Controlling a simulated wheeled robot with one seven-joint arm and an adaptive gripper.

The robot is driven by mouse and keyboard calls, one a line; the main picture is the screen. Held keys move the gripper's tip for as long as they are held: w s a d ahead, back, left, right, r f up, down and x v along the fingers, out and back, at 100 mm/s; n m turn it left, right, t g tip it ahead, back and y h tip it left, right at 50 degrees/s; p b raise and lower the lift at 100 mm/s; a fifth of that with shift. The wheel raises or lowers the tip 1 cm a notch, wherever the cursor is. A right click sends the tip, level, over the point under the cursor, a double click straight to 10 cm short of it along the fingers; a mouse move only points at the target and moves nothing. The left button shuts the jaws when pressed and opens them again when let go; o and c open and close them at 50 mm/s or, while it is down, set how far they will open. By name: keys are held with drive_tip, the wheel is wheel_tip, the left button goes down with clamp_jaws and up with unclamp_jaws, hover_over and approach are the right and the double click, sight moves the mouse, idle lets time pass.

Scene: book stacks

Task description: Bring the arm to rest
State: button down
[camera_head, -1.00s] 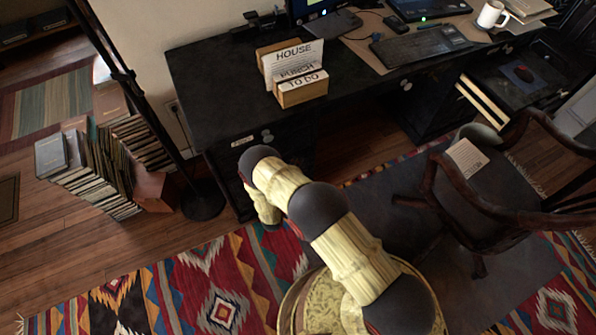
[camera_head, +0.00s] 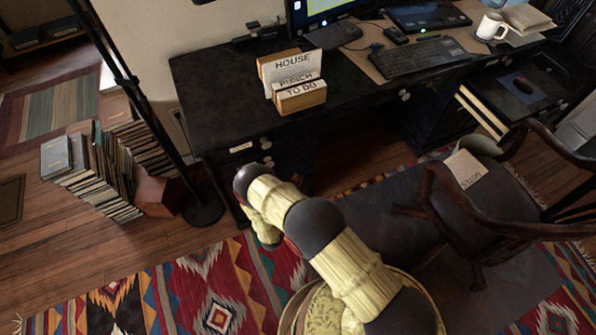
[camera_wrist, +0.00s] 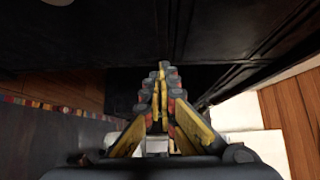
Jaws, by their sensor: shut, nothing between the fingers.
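My arm (camera_head: 342,262) is folded low in the head view, over the patterned rug and in front of the black desk. Its yellow-and-black links bend at a dark elbow, and its far end hangs down near the desk's left drawers. My gripper is hidden in the head view. In the wrist view my gripper (camera_wrist: 163,75) shows its yellow-and-black fingers drawn together, with nothing between them. The dark desk front (camera_wrist: 90,28) is beyond the fingertips.
The black desk (camera_head: 215,100) carries a wooden letter holder (camera_head: 302,97), a keyboard (camera_head: 415,57) and a white mug (camera_head: 491,26). A wooden chair (camera_head: 470,215) stands at right. Stacked books (camera_head: 95,170) and a lamp base (camera_head: 203,212) are at left. The patterned rug (camera_head: 190,290) is clear at lower left.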

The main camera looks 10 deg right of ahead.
drive_tip(key=p+v, duration=0.2)
drive_tip(key=v, duration=0.6)
drive_tip(key=shift+a+r, duration=0.1)
